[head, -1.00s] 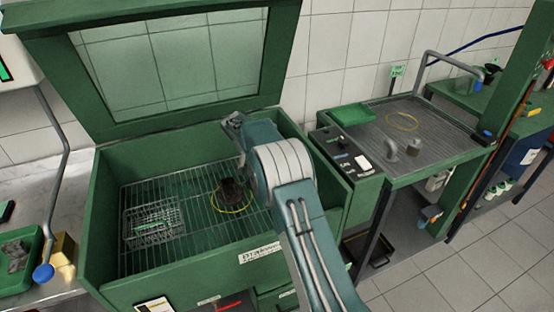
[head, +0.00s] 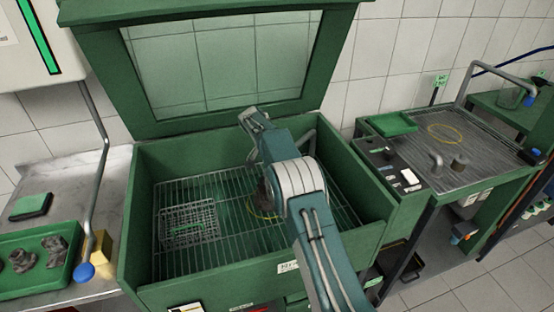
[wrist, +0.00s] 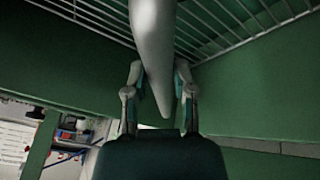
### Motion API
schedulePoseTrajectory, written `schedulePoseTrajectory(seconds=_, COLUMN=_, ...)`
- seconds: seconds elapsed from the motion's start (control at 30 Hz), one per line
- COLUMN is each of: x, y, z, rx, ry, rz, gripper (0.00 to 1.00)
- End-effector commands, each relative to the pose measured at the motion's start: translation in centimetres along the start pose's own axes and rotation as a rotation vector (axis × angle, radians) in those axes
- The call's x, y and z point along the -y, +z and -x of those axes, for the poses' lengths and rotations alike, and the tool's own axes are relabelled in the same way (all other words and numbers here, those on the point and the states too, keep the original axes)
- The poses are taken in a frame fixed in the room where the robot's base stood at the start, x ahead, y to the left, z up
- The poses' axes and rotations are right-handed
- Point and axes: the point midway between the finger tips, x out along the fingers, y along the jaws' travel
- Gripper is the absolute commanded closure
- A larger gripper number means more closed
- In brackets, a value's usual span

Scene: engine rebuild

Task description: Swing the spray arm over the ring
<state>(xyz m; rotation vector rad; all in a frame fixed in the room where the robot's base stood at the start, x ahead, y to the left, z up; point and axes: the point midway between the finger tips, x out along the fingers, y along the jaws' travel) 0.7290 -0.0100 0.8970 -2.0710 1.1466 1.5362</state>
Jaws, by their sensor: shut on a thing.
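A yellow ring (head: 254,213) lies on the wire rack inside the open green wash cabinet, partly hidden behind my arm. A dark part (head: 262,190) shows at the ring, mostly covered by my arm. In the wrist view, my gripper (wrist: 160,100) is shut on a grey tapered bar, which looks like the spray arm (wrist: 152,45). The bar runs between the two fingers. A short grey tube (head: 306,134) shows near the cabinet's back right corner. I cannot tell whether it belongs to the spray arm.
A wire basket (head: 188,222) sits on the rack's left side. The cabinet lid (head: 212,65) is raised. Left is a bench with a green tray (head: 60,285) of dark parts. Right is a grated table (head: 480,150) with another yellow ring (head: 445,131).

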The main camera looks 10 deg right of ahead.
Motion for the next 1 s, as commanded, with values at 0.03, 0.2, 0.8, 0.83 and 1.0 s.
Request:
schedulePoseTrajectory(seconds=0.03, x=0.5, y=0.1, z=0.1, rx=-0.005, ry=-0.013, rz=0.003, gripper=1.00)
schedulePoseTrajectory(seconds=0.2, x=0.5, y=0.1, z=0.2, rx=-0.006, ry=-0.015, rz=0.003, gripper=0.32)
schedulePoseTrajectory(seconds=0.8, x=0.3, y=0.0, z=3.2, rx=-0.007, ry=-0.012, rz=0.001, gripper=0.32)
schedulePoseTrajectory(seconds=0.83, x=0.3, y=0.0, z=3.9, rx=-0.008, ry=-0.013, rz=0.001, gripper=0.32)
schedulePoseTrajectory(seconds=1.0, x=0.5, y=0.2, z=7.5, rx=-0.008, ry=-0.013, rz=0.003, gripper=0.32)
